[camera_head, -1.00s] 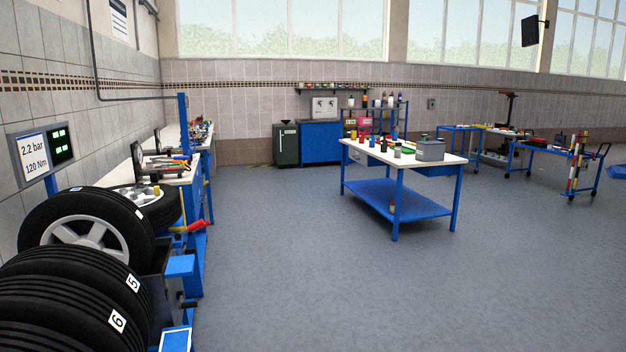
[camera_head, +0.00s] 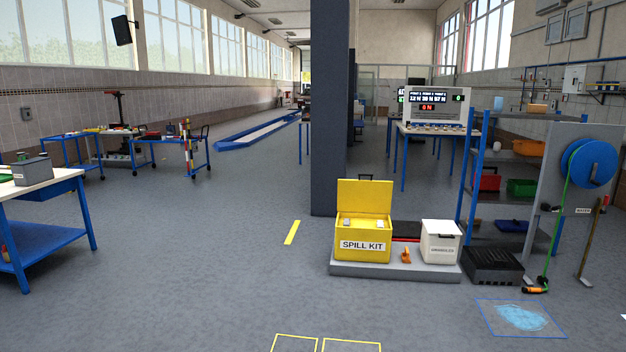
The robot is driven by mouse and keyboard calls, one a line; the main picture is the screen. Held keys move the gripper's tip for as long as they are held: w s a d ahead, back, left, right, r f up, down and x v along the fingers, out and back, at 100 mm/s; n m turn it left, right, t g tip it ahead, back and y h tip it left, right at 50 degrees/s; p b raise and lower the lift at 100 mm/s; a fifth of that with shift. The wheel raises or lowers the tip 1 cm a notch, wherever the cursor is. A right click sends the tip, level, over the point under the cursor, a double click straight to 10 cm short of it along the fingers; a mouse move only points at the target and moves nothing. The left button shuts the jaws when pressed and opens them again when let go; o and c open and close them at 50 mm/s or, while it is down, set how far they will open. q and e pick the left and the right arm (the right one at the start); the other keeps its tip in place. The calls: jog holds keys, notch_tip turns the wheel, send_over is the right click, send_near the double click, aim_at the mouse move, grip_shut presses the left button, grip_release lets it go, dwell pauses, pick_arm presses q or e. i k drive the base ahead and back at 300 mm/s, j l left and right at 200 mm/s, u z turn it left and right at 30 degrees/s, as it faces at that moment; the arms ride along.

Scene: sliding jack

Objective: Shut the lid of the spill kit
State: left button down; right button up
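The yellow spill kit (camera_head: 362,245) stands on a low grey platform at the right of centre, some way ahead of me. Its front carries a label reading SPILL KIT. Its yellow lid (camera_head: 364,197) stands open, upright at the back of the box, with a dark handle at its top edge. Small light items show at the box's open top. Neither of my grippers is in view.
A white granules box (camera_head: 441,242) and a small orange item (camera_head: 406,257) share the grey platform (camera_head: 375,271). A dark pillar (camera_head: 331,110) rises behind. A black crate (camera_head: 492,266) and blue-posted shelves (camera_head: 515,190) stand right. The floor in front is clear, with a blue wet patch (camera_head: 521,317).

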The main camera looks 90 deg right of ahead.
aim_at(364, 197)
jog(key=z, duration=3.15)
jog(key=i+j+u, duration=0.15)
jog(key=i+u, duration=0.35)
jog(key=i, duration=2.8)
jog(key=i+z, duration=0.1)
jog(key=i, duration=0.5)
jog(key=i+j+z, duration=0.1)
jog(key=i, duration=0.5)
jog(key=i+j+z, duration=0.15)
jog(key=i, duration=0.4)
jog(key=j, duration=0.1)
